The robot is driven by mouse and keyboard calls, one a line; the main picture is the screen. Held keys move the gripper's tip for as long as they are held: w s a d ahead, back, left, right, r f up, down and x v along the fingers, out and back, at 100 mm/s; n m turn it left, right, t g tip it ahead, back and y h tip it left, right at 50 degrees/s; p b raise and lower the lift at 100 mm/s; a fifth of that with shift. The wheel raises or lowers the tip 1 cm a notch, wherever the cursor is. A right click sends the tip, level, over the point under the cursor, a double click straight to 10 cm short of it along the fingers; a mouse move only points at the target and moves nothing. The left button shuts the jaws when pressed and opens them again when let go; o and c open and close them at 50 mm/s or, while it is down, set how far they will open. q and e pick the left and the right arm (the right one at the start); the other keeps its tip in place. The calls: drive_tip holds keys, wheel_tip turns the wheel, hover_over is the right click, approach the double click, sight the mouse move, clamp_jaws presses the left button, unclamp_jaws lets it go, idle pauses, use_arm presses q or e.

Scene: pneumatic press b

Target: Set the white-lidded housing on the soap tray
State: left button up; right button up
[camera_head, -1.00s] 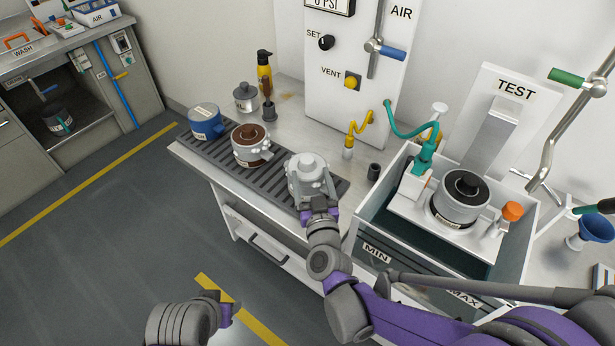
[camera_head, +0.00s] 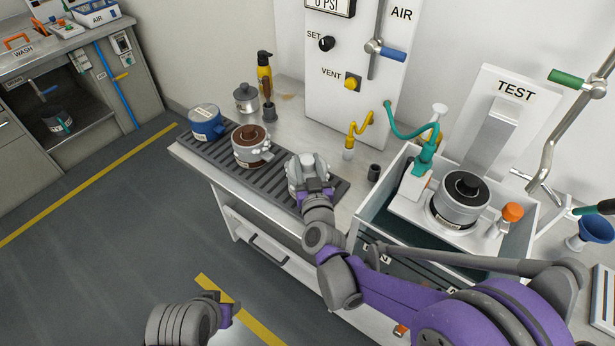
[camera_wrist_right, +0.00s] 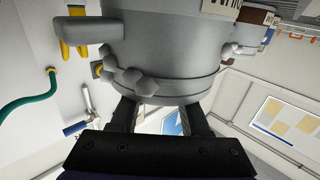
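The white-lidded housing (camera_head: 302,166) stands upright at the right end of the dark ribbed mat (camera_head: 270,178) on the bench. In the right wrist view its grey body (camera_wrist_right: 160,45) fills the upper middle, appearing upside down. My right gripper (camera_head: 315,186) is at its near side. In that view its two fingers (camera_wrist_right: 160,118) are spread with a clear gap; their tips are hidden behind the lid. My left gripper (camera_head: 227,312) is low over the floor, away from the housing; its fingers are unclear. No soap tray can be surely identified.
A brown-topped housing (camera_head: 250,151) and a blue housing (camera_head: 206,128) stand left on the mat. The TEST tank (camera_head: 362,222), with a black-topped housing (camera_head: 462,206) inside, is right. A WASH bench (camera_head: 28,62) with an open bay stands back left. Floor between is clear.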

clamp_jaws()
idle(0.9)
